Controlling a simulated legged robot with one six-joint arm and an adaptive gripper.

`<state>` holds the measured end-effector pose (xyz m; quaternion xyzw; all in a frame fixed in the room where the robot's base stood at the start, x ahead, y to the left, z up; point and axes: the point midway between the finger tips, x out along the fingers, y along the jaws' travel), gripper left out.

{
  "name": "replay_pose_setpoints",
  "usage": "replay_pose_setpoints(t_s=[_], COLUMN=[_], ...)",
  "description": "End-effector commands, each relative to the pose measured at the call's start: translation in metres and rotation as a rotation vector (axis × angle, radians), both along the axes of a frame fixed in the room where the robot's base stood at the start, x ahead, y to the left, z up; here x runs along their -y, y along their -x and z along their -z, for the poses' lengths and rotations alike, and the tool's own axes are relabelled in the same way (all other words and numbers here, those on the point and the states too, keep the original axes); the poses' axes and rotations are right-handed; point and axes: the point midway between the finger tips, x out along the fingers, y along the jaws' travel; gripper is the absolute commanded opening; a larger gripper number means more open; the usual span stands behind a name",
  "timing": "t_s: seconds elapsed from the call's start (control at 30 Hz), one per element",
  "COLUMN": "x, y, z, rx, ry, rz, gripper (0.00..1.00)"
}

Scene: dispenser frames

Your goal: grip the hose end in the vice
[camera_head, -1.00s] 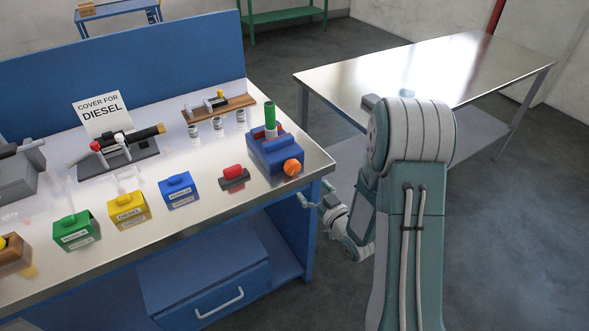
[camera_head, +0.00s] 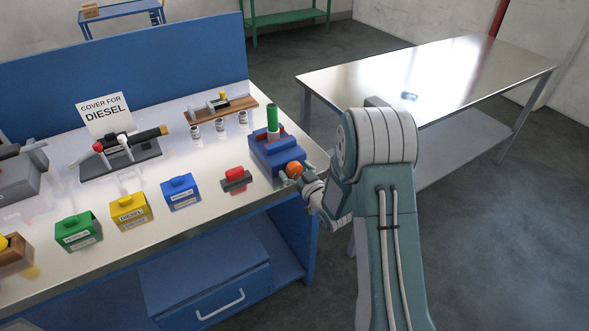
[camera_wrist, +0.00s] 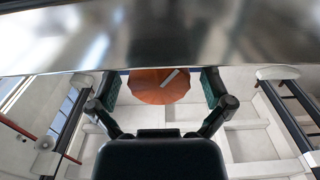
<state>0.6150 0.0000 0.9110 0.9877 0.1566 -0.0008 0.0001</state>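The blue vice (camera_head: 276,158) stands at the right front corner of the workbench. A green cylinder, seemingly the hose end (camera_head: 272,117), stands upright in it beside a red part. An orange faceted knob (camera_head: 294,169) with a pale stripe is on the vice's front. My gripper (camera_head: 291,178) is at this knob, just off the bench's edge. In the wrist view the knob (camera_wrist: 158,86) lies between the fingers of my gripper (camera_wrist: 162,88). The fingers are open, with a gap on each side of the knob. The jaws' hold on the green cylinder is too small to tell.
The workbench edge (camera_wrist: 160,45) runs close above the fingers in the wrist view. A red-topped block (camera_head: 236,178) and blue (camera_head: 180,192), yellow (camera_head: 130,212) and green (camera_head: 77,232) boxes stand left of the vice. A metal table (camera_head: 440,75) stands at the right.

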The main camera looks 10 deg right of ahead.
Motion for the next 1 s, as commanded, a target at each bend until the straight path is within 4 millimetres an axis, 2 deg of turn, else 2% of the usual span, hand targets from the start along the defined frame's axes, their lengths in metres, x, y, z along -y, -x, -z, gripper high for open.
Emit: replay_pose_setpoints(t_s=[0.03,0.07,0.1,0.17,0.2,0.57,1.0], x=[0.0001,0.0002,0.0002,0.0002,0.0001,0.0003,0.0018], y=[0.0001,0.0002,0.0002,0.0002,0.0001,-0.0006,-0.0014], z=[0.0,0.0,0.0,0.0,0.0,-0.0001,-0.0002], rx=[0.0,0.0,0.0,0.0,0.0,-0.009,-0.092], ry=[0.0,0.0,0.0,0.0,0.0,-0.031,-0.288], rz=[0.0,0.0,0.0,0.0,0.0,0.0,0.0], gripper=[0.82,0.69,0.51,0.24,0.19,0.19,0.19])
